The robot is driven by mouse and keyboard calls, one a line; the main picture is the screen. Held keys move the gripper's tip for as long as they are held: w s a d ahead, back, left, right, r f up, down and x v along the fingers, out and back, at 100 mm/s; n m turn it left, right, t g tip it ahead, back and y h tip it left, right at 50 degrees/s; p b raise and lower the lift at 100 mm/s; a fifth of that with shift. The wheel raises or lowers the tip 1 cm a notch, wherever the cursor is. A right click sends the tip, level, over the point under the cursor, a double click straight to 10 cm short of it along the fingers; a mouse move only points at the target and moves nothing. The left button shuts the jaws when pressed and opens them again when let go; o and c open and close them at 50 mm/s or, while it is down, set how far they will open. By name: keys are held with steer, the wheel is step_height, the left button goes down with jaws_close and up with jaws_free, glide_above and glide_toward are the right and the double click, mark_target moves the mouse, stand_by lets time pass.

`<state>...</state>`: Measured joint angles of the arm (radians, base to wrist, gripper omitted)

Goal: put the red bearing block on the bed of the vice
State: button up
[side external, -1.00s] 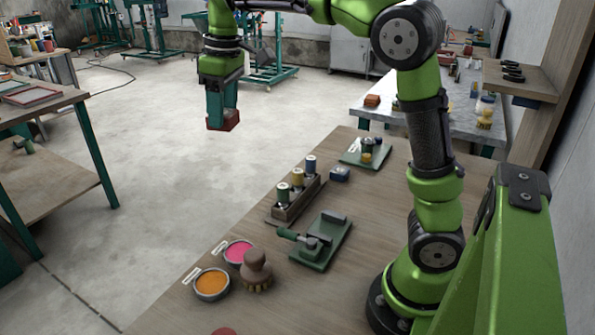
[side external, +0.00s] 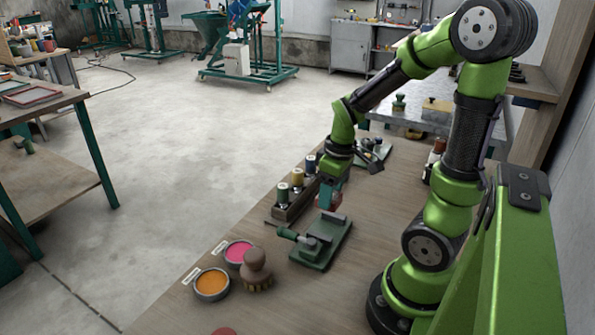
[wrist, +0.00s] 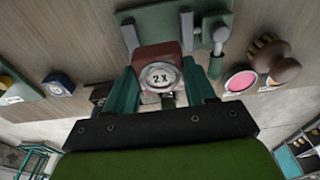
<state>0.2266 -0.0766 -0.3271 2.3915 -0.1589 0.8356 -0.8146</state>
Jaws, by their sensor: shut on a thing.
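The red bearing block (wrist: 158,54) is clamped between the teal fingers of my gripper (side external: 328,194). In the wrist view its near face carries a round plate marked "2 X". In the side view the block is small and mostly hidden by the fingers. The green vice (side external: 308,262) lies on the wooden bench, with a grey jaw at its far end and a green-handled lever at the left. My gripper is just beyond and above the far end of the vice. In the wrist view the vice (wrist: 165,22) shows behind the block; contact cannot be told.
A wooden rack with several spools (side external: 283,193) stands close left of my gripper. A pink bowl (side external: 239,252), an orange bowl (side external: 211,284) and a brush (side external: 256,268) are nearer. A dark blue block (wrist: 57,84) lies beside the gripper. The bench right of the vice is clear.

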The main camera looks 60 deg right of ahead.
mark_target(336, 196)
step_height(336, 196, down, 7)
steer(key=shift+r, duration=0.15)
stand_by(0.4)
steer(key=shift+f, duration=0.65)
steer(key=o, duration=1.4)
steer(key=shift+a, duration=0.15)
steer(key=shift+c, duration=0.2)
steer(key=shift+r, duration=0.55)
steer(key=r, duration=0.4)
steer(key=s+r, duration=0.1)
steer(key=r, duration=0.6)
steer(key=shift+s+r, duration=0.15)
steer(key=shift+r, duration=0.2)
steer(key=a+r+m+t+y, duration=0.1)
steer(key=a+r+m+t, duration=0.1)
steer(key=a, duration=0.6)
steer(key=w+a+r+m+t+y, duration=0.1)
steer(key=a+r+m+t, duration=0.1)
steer(key=a+r, duration=0.5)
steer(key=shift+a+t, duration=0.75)
steer(key=shift+t, duration=0.15)
steer(key=shift+w, duration=0.1)
